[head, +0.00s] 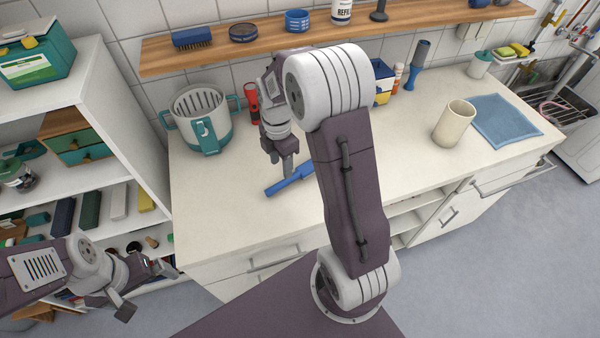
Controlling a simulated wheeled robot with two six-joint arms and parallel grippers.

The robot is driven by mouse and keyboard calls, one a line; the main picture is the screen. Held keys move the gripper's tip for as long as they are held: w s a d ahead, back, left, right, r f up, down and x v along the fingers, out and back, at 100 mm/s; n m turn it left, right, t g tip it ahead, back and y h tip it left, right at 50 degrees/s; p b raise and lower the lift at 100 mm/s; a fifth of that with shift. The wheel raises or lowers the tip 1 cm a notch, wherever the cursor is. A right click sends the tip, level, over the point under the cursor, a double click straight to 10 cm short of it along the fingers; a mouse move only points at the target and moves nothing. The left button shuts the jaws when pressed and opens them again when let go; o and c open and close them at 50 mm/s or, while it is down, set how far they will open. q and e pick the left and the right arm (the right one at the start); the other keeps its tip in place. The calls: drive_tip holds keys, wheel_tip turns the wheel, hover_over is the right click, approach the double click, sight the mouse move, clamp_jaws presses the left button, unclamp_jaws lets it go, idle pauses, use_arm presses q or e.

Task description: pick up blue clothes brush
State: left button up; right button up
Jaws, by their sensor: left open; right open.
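I cannot tell whether the fingertips touch the brush. Part of its right end is close to my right arm, which hides some of the counter. My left gripper (148,289) is open and empty at the lower left, in front of the low shelves and away from the counter.
A grey-and-teal basket (199,119) and a red flashlight (251,102) stand behind my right gripper. A blue bristle brush (192,38) lies on the wooden shelf (275,38). A cream cup (454,124) and blue cloth (506,121) are at the right. The counter's front left is clear.

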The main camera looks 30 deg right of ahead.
sight(284, 181)
drive_tip(key=shift+s+d+f, duration=0.1)
drive_tip(key=shift+d+f, duration=0.1)
drive_tip(key=shift+a+f, duration=0.15)
drive_tip(key=shift+f, duration=0.5)
drive_tip(key=shift+a+f, duration=0.15)
drive_tip(key=shift+f, duration=0.45)
drive_tip(key=shift+a+f, duration=0.15)
drive_tip(key=shift+f, duration=0.3)
drive_tip(key=f, duration=0.4)
drive_tip(key=shift+s+d+f+p, duration=0.1)
drive_tip(key=shift+d+f+p, duration=0.2)
drive_tip(key=shift+d+f, duration=0.1)
drive_tip(key=shift+a+f, duration=0.15)
drive_tip(key=shift+f, duration=0.05)
clamp_jaws()
